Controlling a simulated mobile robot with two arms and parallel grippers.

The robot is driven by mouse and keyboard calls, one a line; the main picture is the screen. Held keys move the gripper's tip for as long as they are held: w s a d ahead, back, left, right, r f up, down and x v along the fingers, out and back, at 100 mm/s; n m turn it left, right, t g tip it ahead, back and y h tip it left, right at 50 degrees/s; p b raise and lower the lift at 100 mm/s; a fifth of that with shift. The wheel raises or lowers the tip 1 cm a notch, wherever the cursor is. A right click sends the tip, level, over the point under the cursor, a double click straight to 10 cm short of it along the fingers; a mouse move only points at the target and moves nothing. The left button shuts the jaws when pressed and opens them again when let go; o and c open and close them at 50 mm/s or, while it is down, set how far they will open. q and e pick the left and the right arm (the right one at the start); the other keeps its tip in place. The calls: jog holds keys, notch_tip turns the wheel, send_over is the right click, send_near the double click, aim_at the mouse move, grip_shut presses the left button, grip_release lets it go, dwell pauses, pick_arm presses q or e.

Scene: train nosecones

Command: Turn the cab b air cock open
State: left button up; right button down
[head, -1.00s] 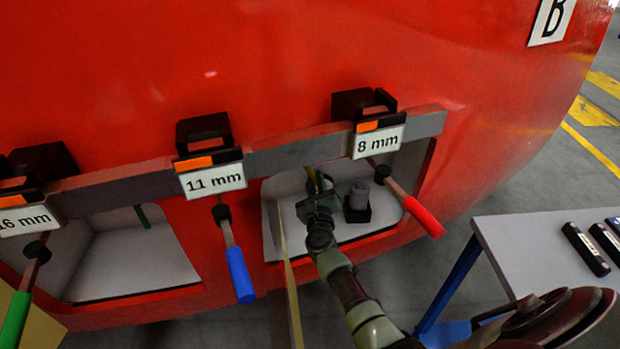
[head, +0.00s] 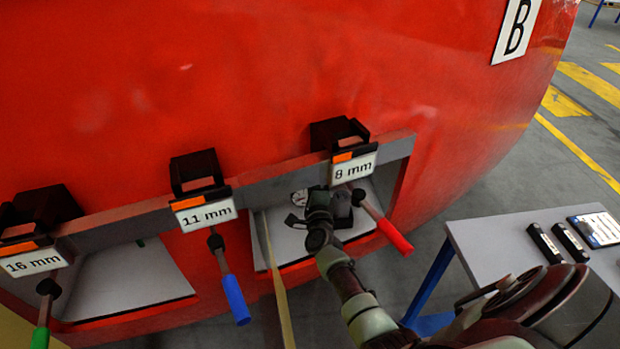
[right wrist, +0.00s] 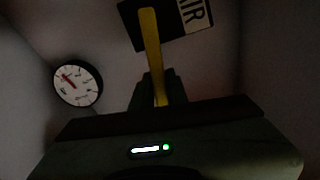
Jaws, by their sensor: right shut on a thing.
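The air cock's yellow lever (right wrist: 150,40) shows in the right wrist view, running from a dark plate at the top down between my fingers. The plate carries a partly visible "AIR" label (right wrist: 195,12). My right gripper (right wrist: 159,90) is shut on the lower part of the lever. In the head view my right arm comes from the lower right and its gripper (head: 318,205) reaches into the right recess of the red nosecone (head: 420,60). The lever is hidden there. A plate marked B (head: 517,30) is on the nosecone. My left gripper is not in view.
A round gauge (right wrist: 78,82) is on the wall beside the lever. A grey rail (head: 265,180) crosses above the recess, with hanging tools with red (head: 395,236), blue (head: 236,298) and green handles. A table (head: 480,235) with dark items stands at the right.

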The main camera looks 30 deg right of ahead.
jog(key=shift+r+n+p, duration=0.55)
jog(key=shift+n+p, duration=0.1)
jog(key=shift+n, duration=0.35)
jog(key=c, duration=1.4)
grip_release()
jog(key=v, duration=0.7)
jog(key=shift+s, duration=0.4)
jog(key=shift+a, duration=0.15)
